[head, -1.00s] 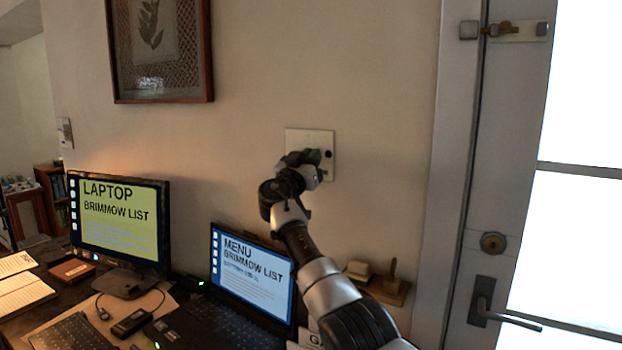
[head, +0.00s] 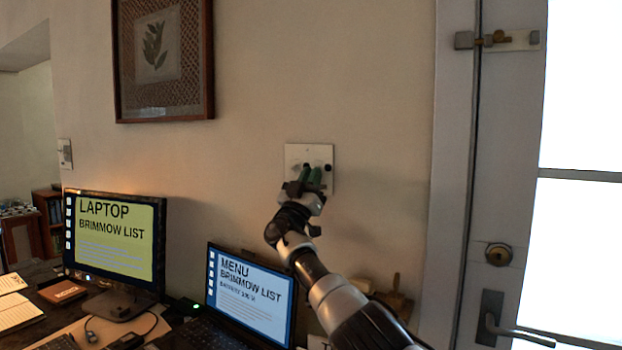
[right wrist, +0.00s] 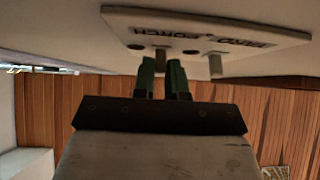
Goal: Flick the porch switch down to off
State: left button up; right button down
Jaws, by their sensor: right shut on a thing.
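A pale switch plate (head: 325,153) is on the wall in the middle of the head view. In the right wrist view the plate (right wrist: 118,16) appears upside down, with the labels PORCH and YARD. The porch switch (right wrist: 160,57), a short lever by the PORCH label, sits between the green fingers of my right gripper (right wrist: 162,76). The yard switch (right wrist: 215,65) stands free beside them. In the head view my right gripper (head: 311,178) is at the plate's lower half, shut on the porch switch. The lever's tilt is hard to tell. My left gripper is not in view.
A monitor (head: 115,240) and a laptop (head: 250,290) stand on the desk below. A framed picture (head: 163,60) hangs at upper left, and another wall plate (head: 65,153) is at far left. A door with a handle (head: 490,318) is at right. The wall around the plate is clear.

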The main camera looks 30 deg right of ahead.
jog(key=c, duration=1.2)
grip_release()
jog(key=shift+o, duration=0.2)
jog(key=b+v, duration=0.4)
jog(key=v, duration=0.7)
jog(key=shift+r, duration=0.15)
